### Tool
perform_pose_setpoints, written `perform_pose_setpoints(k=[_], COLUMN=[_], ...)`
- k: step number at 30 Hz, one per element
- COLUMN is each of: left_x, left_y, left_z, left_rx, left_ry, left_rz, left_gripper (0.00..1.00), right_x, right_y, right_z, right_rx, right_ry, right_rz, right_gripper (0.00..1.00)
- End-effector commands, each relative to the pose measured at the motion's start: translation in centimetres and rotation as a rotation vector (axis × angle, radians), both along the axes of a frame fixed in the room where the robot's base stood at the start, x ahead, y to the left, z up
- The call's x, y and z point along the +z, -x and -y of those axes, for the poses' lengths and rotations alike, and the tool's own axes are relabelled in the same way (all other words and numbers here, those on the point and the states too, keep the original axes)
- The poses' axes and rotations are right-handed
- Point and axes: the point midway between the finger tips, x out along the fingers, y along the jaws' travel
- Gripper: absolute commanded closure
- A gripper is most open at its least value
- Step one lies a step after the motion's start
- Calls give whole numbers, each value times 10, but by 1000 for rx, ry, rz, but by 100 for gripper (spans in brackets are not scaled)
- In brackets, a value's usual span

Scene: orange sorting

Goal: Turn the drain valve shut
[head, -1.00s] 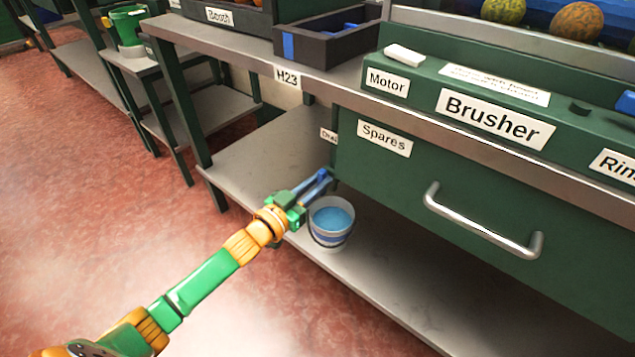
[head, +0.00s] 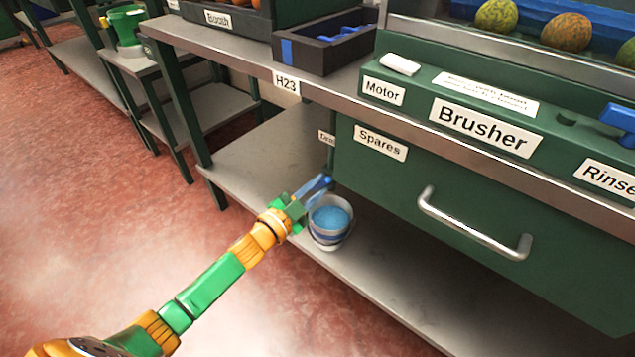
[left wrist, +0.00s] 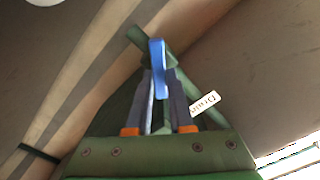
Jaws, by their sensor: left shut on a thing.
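My left gripper (head: 322,182) reaches in from the left, at the near left corner of the green cabinet under the bench. In the left wrist view its two grey-blue fingers (left wrist: 160,82) are shut on the blue handle (left wrist: 157,60) of the drain valve, which sits on a green pipe (left wrist: 138,38). In the head view the fingers hide most of the valve. A drain label (head: 327,138) hangs just above and behind it, and its tag (left wrist: 203,103) also shows in the left wrist view. My right gripper is not in view.
A bucket (head: 330,238) with blue contents stands on the lower shelf (head: 262,150), just right of and below my gripper. The cabinet marked Spares has a metal handle (head: 470,225) on its front. The floor at left is clear.

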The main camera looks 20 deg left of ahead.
Motion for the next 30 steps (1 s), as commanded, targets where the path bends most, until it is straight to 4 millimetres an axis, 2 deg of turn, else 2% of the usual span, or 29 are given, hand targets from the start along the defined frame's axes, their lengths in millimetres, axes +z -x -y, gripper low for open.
perform_pose_setpoints(k=[18,25,30], left_x=[-6,-8,-9], left_y=[1,2,2], left_z=[4,4,4], left_rx=[0,-2,-2], left_ry=[-535,-693,-774], left_rz=[194,252,282], left_gripper=[100,100,100], right_x=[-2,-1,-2], right_y=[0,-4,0], right_z=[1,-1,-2], right_rx=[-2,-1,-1], right_ry=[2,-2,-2], right_rz=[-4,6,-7], right_gripper=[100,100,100])
